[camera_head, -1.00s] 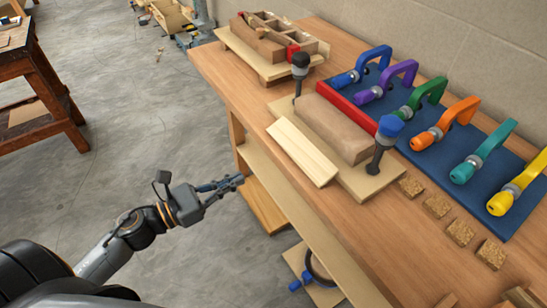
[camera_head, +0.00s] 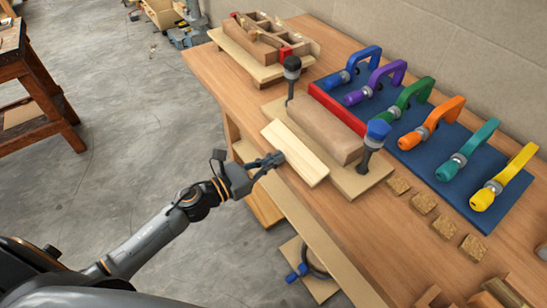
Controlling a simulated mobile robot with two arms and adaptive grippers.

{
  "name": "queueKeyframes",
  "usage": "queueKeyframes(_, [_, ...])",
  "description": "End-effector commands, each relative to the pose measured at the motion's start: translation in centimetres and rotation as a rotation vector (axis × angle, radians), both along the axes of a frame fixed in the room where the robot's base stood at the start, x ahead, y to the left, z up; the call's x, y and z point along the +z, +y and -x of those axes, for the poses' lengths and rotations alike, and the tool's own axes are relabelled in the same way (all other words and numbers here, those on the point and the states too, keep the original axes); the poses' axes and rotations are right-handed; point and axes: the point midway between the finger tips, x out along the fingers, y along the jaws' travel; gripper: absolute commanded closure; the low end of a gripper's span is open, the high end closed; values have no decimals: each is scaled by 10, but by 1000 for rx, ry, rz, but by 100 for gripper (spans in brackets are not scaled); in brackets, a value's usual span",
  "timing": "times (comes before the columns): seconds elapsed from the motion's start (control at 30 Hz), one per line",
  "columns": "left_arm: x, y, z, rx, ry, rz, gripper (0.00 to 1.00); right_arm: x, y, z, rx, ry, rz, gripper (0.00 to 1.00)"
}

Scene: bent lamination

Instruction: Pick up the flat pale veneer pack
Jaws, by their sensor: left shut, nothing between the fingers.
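The flat pale veneer pack (camera_head: 297,153) lies at the front edge of the bench, leaning along the near side of the wooden form block (camera_head: 326,128). My left gripper (camera_head: 274,160) is shut with nothing in it. Its fingertips are at the front-left edge of the pack in the picture; whether they touch it I cannot tell. My right gripper is not in view.
Two upright clamps, one black-topped (camera_head: 292,73) and one blue-topped (camera_head: 374,140), stand at the block's ends. Coloured clamps lie on a blue mat (camera_head: 425,160) behind. Several cork pads (camera_head: 422,203) sit at right. A divided wooden box (camera_head: 262,42) stands at the far left.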

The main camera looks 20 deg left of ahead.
Motion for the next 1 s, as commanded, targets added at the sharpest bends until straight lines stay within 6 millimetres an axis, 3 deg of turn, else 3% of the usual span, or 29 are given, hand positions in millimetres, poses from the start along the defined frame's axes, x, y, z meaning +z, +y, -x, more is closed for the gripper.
queueKeyframes(0.17, [0, -1, -1, 0, -1, 1, 100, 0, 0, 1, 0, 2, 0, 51])
queueKeyframes(0.5, [0, -22, -28, -1, -1, 1, 100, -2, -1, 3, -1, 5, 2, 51])
queueKeyframes(1.0, [-2, -16, -31, -1, -1, -1, 100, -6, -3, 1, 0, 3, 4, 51])
